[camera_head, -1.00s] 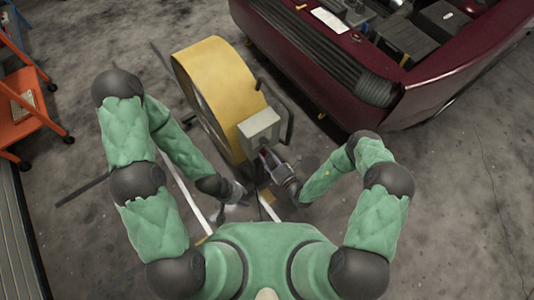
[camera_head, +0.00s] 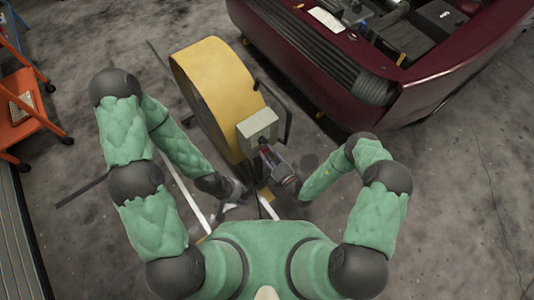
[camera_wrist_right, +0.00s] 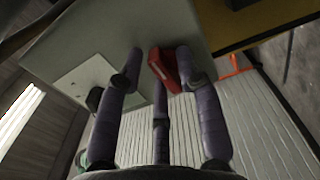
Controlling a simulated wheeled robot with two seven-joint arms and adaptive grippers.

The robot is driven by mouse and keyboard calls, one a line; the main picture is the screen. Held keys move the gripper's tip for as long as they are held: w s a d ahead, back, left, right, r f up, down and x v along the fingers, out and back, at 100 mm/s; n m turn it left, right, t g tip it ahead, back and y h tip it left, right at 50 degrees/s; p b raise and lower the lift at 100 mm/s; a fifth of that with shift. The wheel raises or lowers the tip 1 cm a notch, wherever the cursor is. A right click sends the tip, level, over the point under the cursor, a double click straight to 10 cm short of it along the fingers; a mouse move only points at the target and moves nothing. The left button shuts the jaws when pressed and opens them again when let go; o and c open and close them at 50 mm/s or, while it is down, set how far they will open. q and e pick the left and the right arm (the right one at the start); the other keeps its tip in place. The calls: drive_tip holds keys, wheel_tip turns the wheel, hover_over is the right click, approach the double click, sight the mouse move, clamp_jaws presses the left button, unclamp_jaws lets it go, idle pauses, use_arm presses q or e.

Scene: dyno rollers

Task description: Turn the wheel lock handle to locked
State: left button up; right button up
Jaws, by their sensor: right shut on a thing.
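The red wheel lock handle (camera_wrist_right: 163,68) sits on a pale grey box (camera_wrist_right: 100,35) in the right wrist view. My right gripper (camera_wrist_right: 160,75) has its fingers around the red handle and is shut on it. In the head view the box (camera_head: 258,122) is beside a large yellow roller (camera_head: 218,90). My right gripper (camera_head: 267,154) is just below the box there, with a little red showing between its fingers. My left gripper (camera_head: 240,192) is lower and to the left, apart from the box. Its fingers are too small and blurred to read.
A dark red car (camera_head: 330,60) with an open engine bay stands at the upper right. A dark bar frame (camera_head: 288,110) rises beside the box. Bare concrete floor (camera_head: 460,200) is clear at the right.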

drive_tip(key=shift+m, duration=0.4)
drive_tip(key=o, duration=0.8)
drive_tip(key=shift+o, duration=0.2)
drive_tip(key=shift+d, duration=0.1)
drive_tip(key=v, duration=1.2)
